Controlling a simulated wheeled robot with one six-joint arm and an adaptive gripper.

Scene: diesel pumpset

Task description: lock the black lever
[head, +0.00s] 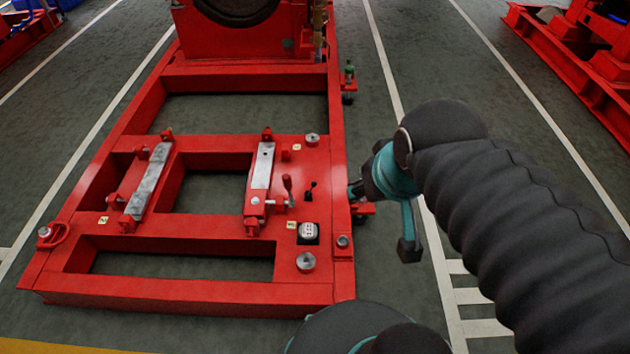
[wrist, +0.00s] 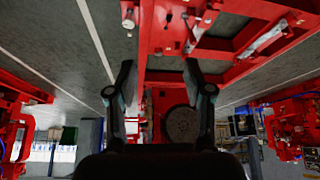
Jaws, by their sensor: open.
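The black lever (head: 310,190) is a small dark handle on the right part of the red base frame (head: 190,297), in the head view. It appears to stand up from the plate, but it is too small to tell its exact position. My gripper (head: 354,189) is just right of the lever at the frame's right edge, apart from it and partly hidden by my wrist. In the wrist view my gripper (wrist: 158,68) is open, with nothing between its two dark fingers.
A red-knobbed lever (head: 288,186) stands left of the black lever. A white-faced box (head: 308,232) and a round metal stud (head: 306,262) sit nearer. A small green-topped fitting (head: 349,73) sticks out on the frame's far right side.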

